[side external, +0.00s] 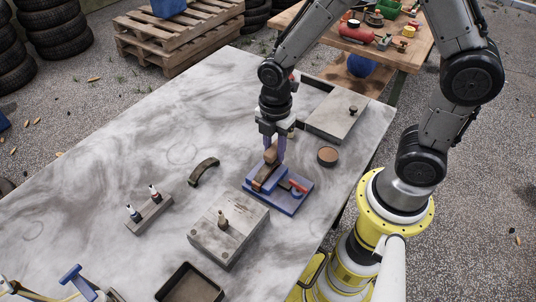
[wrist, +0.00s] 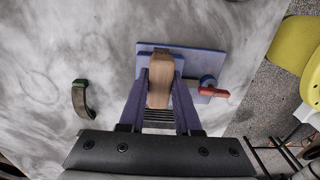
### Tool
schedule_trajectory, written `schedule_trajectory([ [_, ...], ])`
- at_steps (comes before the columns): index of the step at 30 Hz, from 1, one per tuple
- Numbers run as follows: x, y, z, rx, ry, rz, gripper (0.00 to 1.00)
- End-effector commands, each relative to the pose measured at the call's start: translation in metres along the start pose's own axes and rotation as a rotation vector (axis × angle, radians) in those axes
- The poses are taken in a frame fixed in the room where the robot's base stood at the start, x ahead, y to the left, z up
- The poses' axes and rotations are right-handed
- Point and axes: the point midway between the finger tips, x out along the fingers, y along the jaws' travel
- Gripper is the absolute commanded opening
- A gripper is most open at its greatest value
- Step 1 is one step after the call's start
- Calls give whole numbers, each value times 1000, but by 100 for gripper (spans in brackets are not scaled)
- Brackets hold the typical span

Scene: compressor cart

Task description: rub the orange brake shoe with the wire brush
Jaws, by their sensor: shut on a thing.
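My gripper (side external: 274,150) points down over the blue clamp fixture (side external: 290,207) and is shut on the wire brush (side external: 270,155). In the wrist view its wooden back (wrist: 159,88) shows between the two purple fingers. The orange-brown brake shoe (side external: 264,178) appears to lie in the blue fixture, right below the brush and partly hidden by it. I cannot tell whether the bristles touch the shoe. The fixture has a red lever (wrist: 213,92) on its right side.
A dark curved shoe (side external: 203,171) lies left of the fixture. A grey metal block (side external: 228,228) stands in front, and a small rack (side external: 149,213) farther left. A round brown puck (side external: 328,156) and a lidded grey box (side external: 338,117) are to the right. The table's far left is clear.

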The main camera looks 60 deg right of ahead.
Motion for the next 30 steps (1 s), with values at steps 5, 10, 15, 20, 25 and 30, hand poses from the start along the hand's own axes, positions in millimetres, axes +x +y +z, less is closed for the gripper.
schedule_trajectory([
  [5, 1, 0, -19, -5, 0, -1, 0],
  [10, 1, 0, -35, -5, 0, -1, 0],
  [15, 2, 0, -50, -4, 0, -1, 0],
  [20, 2, 0, -61, -2, 0, -2, 0],
  [25, 1, 0, -43, 4, 0, 0, 0],
  [30, 1, 0, -27, 3, 0, -2, 0],
])
